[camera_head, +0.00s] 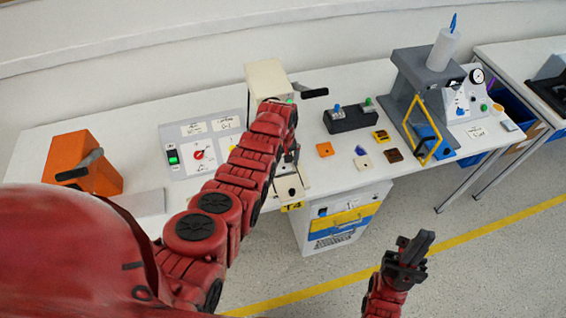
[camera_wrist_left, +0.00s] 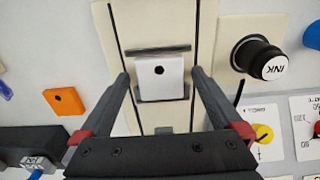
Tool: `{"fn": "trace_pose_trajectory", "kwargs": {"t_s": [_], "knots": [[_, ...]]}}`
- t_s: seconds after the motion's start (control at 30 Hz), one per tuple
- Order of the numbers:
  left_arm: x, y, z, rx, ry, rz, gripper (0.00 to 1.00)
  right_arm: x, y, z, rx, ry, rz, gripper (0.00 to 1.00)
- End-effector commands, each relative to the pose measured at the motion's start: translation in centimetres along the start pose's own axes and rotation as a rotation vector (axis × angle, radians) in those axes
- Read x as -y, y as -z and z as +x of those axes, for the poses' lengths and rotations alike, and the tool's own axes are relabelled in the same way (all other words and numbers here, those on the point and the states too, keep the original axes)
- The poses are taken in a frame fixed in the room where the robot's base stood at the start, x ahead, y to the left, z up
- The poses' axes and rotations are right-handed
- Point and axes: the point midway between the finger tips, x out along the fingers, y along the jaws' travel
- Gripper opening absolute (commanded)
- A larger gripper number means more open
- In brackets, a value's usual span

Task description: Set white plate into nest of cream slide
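The white plate (camera_wrist_left: 173,84), a small square with a dark hole, lies on the cream slide (camera_wrist_left: 150,22) in the left wrist view. It sits between two grey bars at the slide's nest, and looks flat and square to them. My left gripper (camera_wrist_left: 161,76) is open, one finger on each side of the plate, with a gap on both sides. In the head view the left gripper (camera_head: 289,158) is over the slide (camera_head: 303,187) and partly hides it. My right gripper (camera_head: 408,248) is out over the floor, apart from the table; its finger gap is unclear.
An orange plate (camera_head: 325,149), a cream plate (camera_head: 362,163) and other small plates lie right of the slide. A black switch box (camera_head: 350,119) stands behind them. A black INK knob (camera_wrist_left: 263,57) is close beside the slide. A control panel (camera_head: 193,157) is to the left.

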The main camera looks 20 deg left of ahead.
Motion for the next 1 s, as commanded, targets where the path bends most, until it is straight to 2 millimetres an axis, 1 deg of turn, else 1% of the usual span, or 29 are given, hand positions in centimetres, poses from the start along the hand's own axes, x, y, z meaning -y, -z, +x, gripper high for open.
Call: {"fn": "trace_pose_trajectory", "kwargs": {"t_s": [0.17, 0.27, 0.33, 0.6, 0.77, 0.8, 0.87, 0.93, 1.0], "knots": [[0.0, 0.0, -0.1, 0.0, 0.0, 0.0, 1.0, 0.0, 0.0, 0.1, 0.0, 0.0, 0.0, 0.0], [0.0, 0.0, -0.5, 0.0, 0.0, 0.0, 1.0, 0.0, 0.1, 0.4, 0.0, 0.0, 0.0, 0.0], [0.0, 0.0, -0.5, 0.001, 0.0, 0.0, 1.0, 0.0, 0.0, 0.1, 0.0, 0.0, 0.0, 0.0], [0.0, 0.1, -2.7, -0.003, -0.002, 0.0, 1.0, 0.0, -0.1, -0.8, 0.0, 0.0, 0.0, 0.0], [-0.1, 0.1, -5.0, -0.007, -0.004, 0.0, 1.0, 0.1, -0.3, -2.0, 0.0, 0.0, 0.0, 0.0], [-0.1, 0.1, -5.7, -0.005, -0.003, 0.0, 1.0, 0.1, -0.4, -2.6, 0.0, 0.0, 0.0, 0.0], [-0.1, 0.2, -7.0, -0.007, -0.004, 0.0, 1.0, 0.1, -0.5, -3.1, 0.0, 0.0, 0.0, 0.0], [-0.1, 0.2, -9.3, -0.007, -0.004, 0.0, 1.0, 0.1, -0.4, -2.2, 0.0, 0.0, 0.0, 0.0], [0.0, 0.1, -10.7, -0.003, -0.001, 0.0, 1.0, 0.1, -0.3, -1.8, 0.0, 0.0, 0.0, 0.0]]}}
